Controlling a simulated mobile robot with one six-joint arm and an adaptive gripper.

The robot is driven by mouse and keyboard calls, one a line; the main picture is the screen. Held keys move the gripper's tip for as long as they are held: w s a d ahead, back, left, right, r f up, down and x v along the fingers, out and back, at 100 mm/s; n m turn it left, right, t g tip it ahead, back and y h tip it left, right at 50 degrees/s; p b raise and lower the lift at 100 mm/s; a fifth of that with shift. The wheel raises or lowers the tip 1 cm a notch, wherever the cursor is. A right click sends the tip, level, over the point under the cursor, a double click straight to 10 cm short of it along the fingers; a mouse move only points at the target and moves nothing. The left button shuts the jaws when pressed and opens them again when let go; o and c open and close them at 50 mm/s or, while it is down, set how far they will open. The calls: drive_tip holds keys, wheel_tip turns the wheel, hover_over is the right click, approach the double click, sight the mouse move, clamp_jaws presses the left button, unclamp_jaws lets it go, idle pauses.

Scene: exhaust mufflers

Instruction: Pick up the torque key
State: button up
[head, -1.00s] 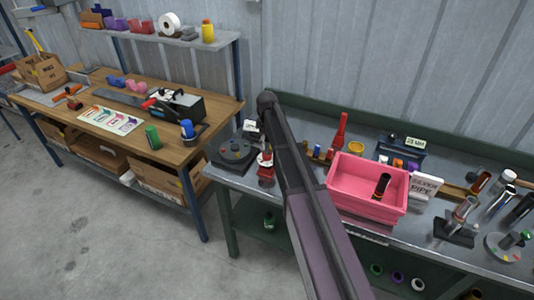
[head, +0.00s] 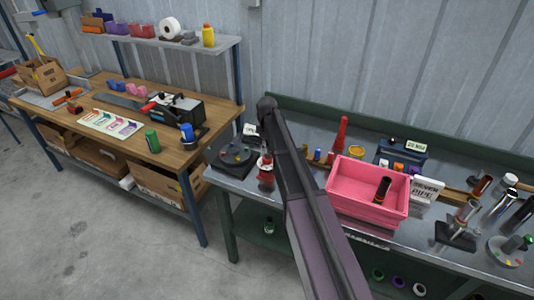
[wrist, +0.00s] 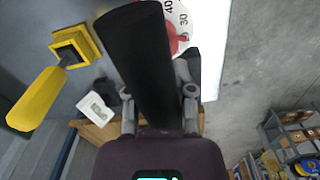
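In the wrist view, a thick black cylinder (wrist: 148,65) rises between the fingers of my gripper (wrist: 160,88). It looks like a tool handle, and the fingers lie close against both its sides. It hides most of the fingertips, and its lower end is out of sight. I cannot tell for sure that it is the torque key. A white dial (wrist: 181,17) with numbers and a red centre is partly hidden behind it. In the head view my dark arm reaches over the metal bench (head: 320,215) and hides my gripper.
A yellow-handled tool (wrist: 38,98) stands left in the wrist view, near a white display (wrist: 97,112). In the head view, a pink bin (head: 365,212) stands right of my arm. A red-topped device (head: 265,172) and a dark turntable (head: 235,155) are to its left.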

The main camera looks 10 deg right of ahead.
clamp_jaws()
drive_tip(key=shift+r, duration=0.2)
wheel_tip(320, 180, up, 2)
drive_tip(key=p, duration=0.2)
drive_tip(key=shift+p, duration=0.3)
drive_tip(key=shift+r+p, duration=0.8)
drive_tip(key=shift+r, duration=0.1)
drive_tip(key=s, duration=1.6)
drive_tip(key=shift+d+r+p, duration=0.25)
drive_tip(key=shift+r+p, duration=0.15)
drive_tip(key=shift+f, duration=0.1)
